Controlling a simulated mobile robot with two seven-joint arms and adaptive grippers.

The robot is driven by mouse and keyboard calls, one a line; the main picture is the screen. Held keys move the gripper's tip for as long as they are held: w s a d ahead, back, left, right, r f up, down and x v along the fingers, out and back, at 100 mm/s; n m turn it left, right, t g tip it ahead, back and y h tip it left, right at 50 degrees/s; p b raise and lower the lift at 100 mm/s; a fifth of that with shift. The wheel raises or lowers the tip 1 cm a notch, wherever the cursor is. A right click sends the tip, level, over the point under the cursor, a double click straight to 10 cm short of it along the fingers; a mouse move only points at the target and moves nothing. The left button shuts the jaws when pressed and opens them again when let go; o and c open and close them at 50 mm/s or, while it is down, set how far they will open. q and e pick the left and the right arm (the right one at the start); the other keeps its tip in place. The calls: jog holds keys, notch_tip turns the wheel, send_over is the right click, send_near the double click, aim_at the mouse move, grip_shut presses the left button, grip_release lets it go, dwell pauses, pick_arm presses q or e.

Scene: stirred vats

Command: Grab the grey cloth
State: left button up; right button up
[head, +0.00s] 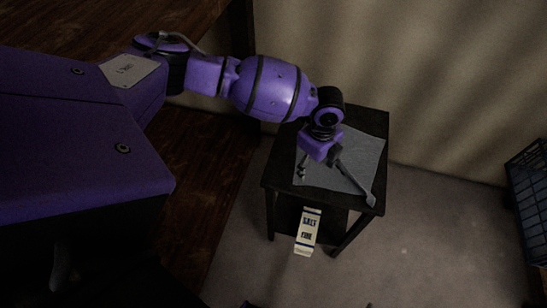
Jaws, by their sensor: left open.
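The grey cloth (345,176) lies spread flat on top of a small dark side table (283,157). My left gripper (337,186) is over the cloth, with its fingers spread wide and nothing between them. One finger reaches toward the cloth's front right corner, the other toward its left side. The gripper and wrist hide part of the cloth's middle and back. I cannot tell whether the fingertips touch the cloth. My right gripper is not in view.
A white carton with blue print (307,232) stands low at the table's front side. A dark blue crate (530,190) is at the right edge. A brown wooden surface (90,25) is at the upper left. A pale curtain or wall is behind; the floor right of the table is clear.

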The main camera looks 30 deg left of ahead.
aim_at(308, 182)
pick_arm(q)
notch_tip(308, 182, down, 6)
jog(key=shift+s+r+b, duration=0.1)
jog(key=shift+r+b, duration=0.1)
jog(key=shift+b, duration=0.9)
jog(key=shift+f, duration=0.8)
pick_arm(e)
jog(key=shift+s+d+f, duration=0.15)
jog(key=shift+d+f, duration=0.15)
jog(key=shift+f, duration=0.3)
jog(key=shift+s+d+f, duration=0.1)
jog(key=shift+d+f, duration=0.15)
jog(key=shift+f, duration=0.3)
pick_arm(q)
jog(key=shift+f, duration=0.2)
jog(key=c, duration=0.8)
jog(key=shift+s+f, duration=0.15)
jog(key=shift+f, duration=0.05)
grip_shut()
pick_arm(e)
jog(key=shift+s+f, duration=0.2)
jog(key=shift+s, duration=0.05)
